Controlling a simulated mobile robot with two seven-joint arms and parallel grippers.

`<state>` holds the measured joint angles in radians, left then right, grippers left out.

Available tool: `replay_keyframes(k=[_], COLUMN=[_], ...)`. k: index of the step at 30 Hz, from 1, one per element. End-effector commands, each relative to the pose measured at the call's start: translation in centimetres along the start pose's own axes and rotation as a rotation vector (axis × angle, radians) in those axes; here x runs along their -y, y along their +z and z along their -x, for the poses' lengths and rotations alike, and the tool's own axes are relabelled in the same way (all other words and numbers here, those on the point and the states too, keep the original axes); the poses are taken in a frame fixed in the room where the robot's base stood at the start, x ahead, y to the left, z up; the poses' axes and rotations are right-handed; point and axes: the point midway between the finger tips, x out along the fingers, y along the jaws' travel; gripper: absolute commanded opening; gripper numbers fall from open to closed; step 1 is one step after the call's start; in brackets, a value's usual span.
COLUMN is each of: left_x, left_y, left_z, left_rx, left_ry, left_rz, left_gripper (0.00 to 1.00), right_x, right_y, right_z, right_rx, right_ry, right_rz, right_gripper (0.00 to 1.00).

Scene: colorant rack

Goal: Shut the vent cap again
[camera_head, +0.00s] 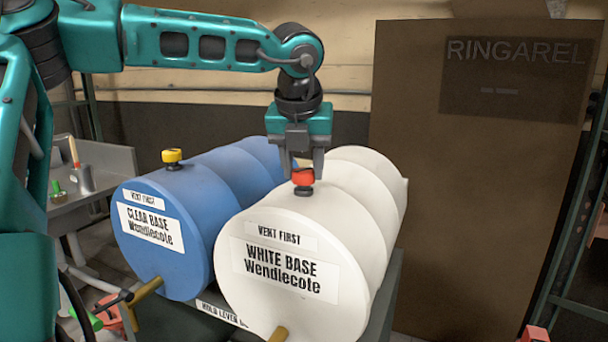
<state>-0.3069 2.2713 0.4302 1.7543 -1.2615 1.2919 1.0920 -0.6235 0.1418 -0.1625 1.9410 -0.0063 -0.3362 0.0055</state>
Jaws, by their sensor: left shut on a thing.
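The white drum (315,225), labelled WHITE BASE Wendlecote and VENT FIRST, lies on its side in front of me. Its red vent cap (303,178) sits on top near the front end, with a dark collar under it. My left gripper (304,167) points down from above and is shut on the red cap. I cannot tell whether the cap is seated tightly. The blue drum (175,225), labelled CLEAR BASE, lies to the left with a yellow vent cap (172,157) on top. My right gripper is not in view.
A brass tap (146,288) sticks out of the blue drum's front, and another (279,334) shows low on the white drum. A grey bench (100,160) stands at the left. A tall brown panel (480,190) stands behind at the right. A green rack frame (575,220) is at the far right.

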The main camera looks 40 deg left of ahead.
Motion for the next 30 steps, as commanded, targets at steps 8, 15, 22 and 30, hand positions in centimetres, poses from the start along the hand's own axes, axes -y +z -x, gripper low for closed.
replay_keyframes(k=[8, 15, 22, 30], left_x=[-0.2, -0.3, -0.4, -0.5], left_y=[0.1, 0.2, 0.3, 0.4], left_z=[0.1, 0.2, 0.3, 0.2], left_rx=[0.001, -0.001, -0.003, -0.002], left_ry=[-0.104, -0.191, -0.273, -0.353], left_rz=[-0.239, -0.450, -0.648, -0.845], left_gripper=[0.13, 0.13, 0.13, 0.13], right_x=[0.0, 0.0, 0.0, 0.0], right_y=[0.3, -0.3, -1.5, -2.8], right_z=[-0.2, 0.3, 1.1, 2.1], right_rx=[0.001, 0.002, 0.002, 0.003], right_ry=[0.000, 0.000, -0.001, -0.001], right_rz=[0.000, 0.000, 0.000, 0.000], right_gripper=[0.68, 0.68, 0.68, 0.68])
